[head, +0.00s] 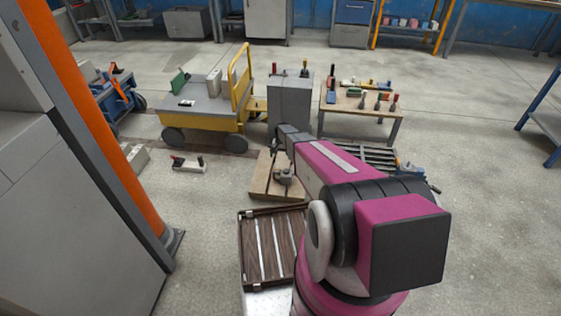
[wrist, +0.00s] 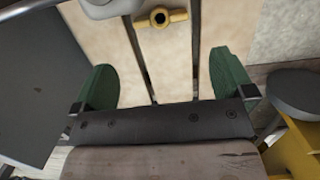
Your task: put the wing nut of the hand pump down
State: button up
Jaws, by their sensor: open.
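In the wrist view a brass-yellow wing nut (wrist: 161,18) shows at the top of the picture, on or in front of a pale beige board (wrist: 215,35). Dark rods run along the board on both sides of it. My gripper (wrist: 166,85) is open, with its two green fingers wide apart and nothing between their tips. The wing nut is beyond the fingertips and apart from them. A rounded pale grey part (wrist: 105,8) is cut off beside it at the top. In the head view my arm hides the gripper, and I cannot make out the wing nut.
In the head view a wooden board (head: 262,186) with grey metal parts lies beyond my arm. A slatted brown panel (head: 247,250) is nearer. A yellow trolley (head: 205,122) stands at left, and a small table (head: 345,115) with several tools behind. Floor at right is clear.

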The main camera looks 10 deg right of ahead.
jog(key=s+r+n+t, duration=0.1)
jog(key=s+r+n, duration=0.2)
jog(key=s+r, duration=3.1)
jog(key=shift+s+a+r+n+t+h, duration=0.15)
jog(key=shift+s+a+n+t+h, duration=0.2)
jog(key=shift+s, duration=0.65)
